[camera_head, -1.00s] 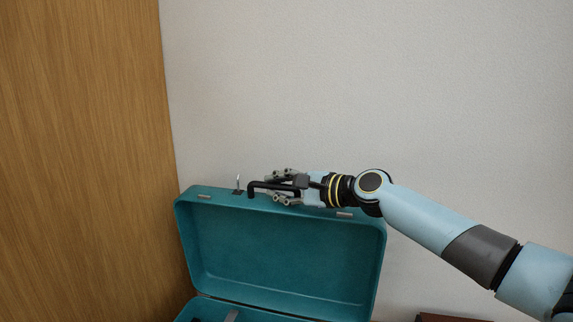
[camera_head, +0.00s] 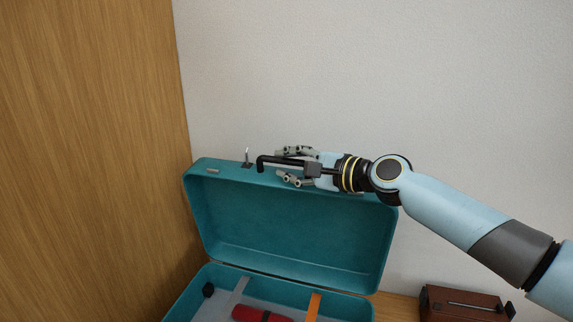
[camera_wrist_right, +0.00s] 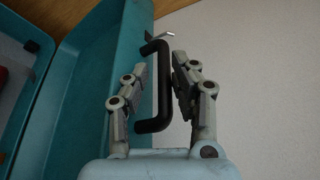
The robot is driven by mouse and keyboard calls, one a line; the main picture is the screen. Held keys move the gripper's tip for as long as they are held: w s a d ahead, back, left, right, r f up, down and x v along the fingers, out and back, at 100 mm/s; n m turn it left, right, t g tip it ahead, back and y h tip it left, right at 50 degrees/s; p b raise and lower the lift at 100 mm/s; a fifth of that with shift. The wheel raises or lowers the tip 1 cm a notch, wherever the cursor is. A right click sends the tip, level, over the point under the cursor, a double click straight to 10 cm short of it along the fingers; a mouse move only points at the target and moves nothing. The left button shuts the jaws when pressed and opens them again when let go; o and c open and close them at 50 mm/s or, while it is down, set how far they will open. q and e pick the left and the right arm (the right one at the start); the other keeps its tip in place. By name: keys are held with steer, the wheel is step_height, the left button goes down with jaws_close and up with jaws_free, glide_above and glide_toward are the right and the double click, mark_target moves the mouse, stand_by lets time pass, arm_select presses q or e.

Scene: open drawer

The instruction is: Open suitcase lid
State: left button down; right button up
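The teal suitcase stands with its lid (camera_head: 290,225) raised, roughly upright, above the base (camera_head: 190,292). A black handle (camera_head: 275,160) is on the lid's top edge. My right gripper (camera_head: 284,165) is at that edge, fingers spread above and below the handle in the head view. In the right wrist view, the handle (camera_wrist_right: 163,90) lies between the two fingers of my right gripper (camera_wrist_right: 160,78), which look apart; whether either touches it is unclear. The lid (camera_wrist_right: 85,85) also shows there on the left. My left gripper is out of view.
The base holds a red item (camera_head: 262,315), an orange strip (camera_head: 313,306) and a grey strip. A brown box (camera_head: 465,303) stands to the right. A wooden panel (camera_head: 90,150) rises at the left, and a pale wall is behind.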

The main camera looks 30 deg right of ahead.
steer(key=f+v, duration=0.1)
steer(key=v, duration=0.5)
steer(key=shift+s+r, duration=0.35)
steer(key=shift+r, duration=0.15)
steer(key=shift+d, duration=0.1)
